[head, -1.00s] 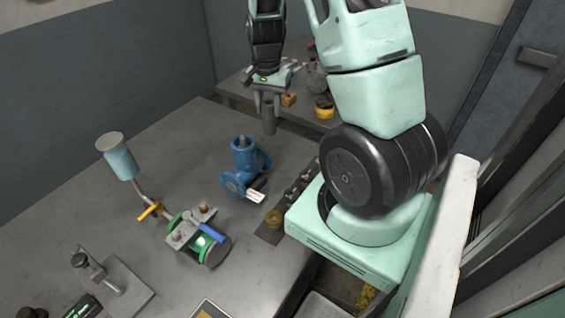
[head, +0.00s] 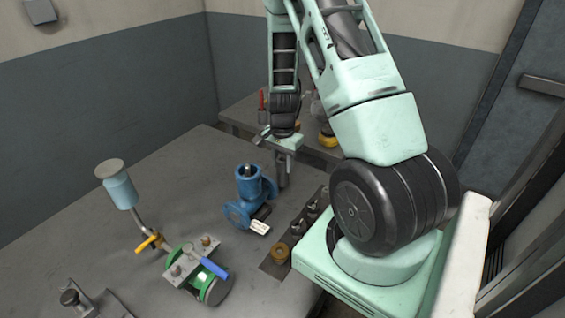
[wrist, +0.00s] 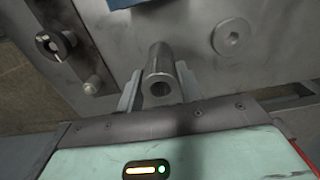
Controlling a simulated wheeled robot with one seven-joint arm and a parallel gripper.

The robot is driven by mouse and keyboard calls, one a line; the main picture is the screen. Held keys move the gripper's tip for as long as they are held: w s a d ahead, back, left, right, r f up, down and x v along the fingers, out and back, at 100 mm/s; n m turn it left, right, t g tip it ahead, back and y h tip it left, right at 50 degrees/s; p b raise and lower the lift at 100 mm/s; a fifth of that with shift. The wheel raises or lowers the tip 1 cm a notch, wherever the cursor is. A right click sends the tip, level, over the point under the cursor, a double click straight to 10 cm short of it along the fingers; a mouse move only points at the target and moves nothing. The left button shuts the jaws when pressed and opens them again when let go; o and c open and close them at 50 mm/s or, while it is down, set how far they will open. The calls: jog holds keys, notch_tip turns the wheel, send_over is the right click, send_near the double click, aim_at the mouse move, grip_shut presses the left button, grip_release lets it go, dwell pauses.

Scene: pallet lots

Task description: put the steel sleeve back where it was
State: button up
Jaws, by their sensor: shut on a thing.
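The steel sleeve (head: 283,172) is a grey hollow cylinder held upright between my gripper's fingers (head: 283,160), just right of the blue valve body (head: 250,186).
A dark strip (head: 274,270) with several small parts and a brass ring (head: 280,253) lies right of the valve. A green valve (head: 203,281) with a blue lever and a blue cup (head: 121,192) stand left. A low rear table (head: 240,114) holds other items.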

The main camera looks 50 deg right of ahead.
jog(key=shift+f, duration=0.35)
jog(key=shift+f, duration=0.1)
jog(key=o, duration=1.1)
